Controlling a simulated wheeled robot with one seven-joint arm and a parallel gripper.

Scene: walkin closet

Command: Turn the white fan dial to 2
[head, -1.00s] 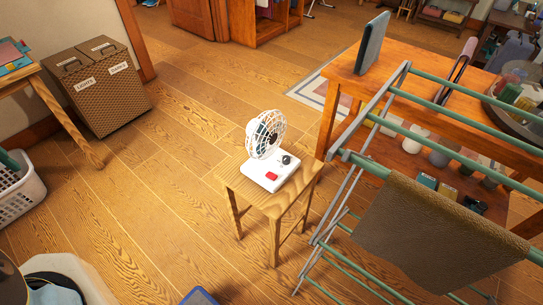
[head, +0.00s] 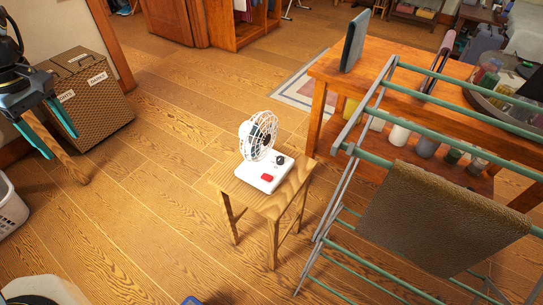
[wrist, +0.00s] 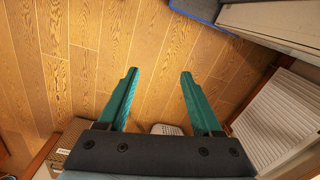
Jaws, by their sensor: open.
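The white fan (head: 259,138) stands upright on a small wooden stool in the middle of the head view. Its white base (head: 264,175) carries a dark round dial (head: 280,160) and a red switch (head: 267,177). The dial's setting is too small to read. My gripper (head: 45,140) is at the far left of the head view, well away from the fan. In the wrist view its two teal fingers (wrist: 158,85) are spread apart with only floor between them. The fan is not in the wrist view.
The wooden stool (head: 230,180) has open floor to its left and front. A drying rack (head: 375,110) with a brown towel (head: 440,218) stands close on the right. A wooden table (head: 400,95) is behind it. A wicker hamper (head: 100,100) is at the left.

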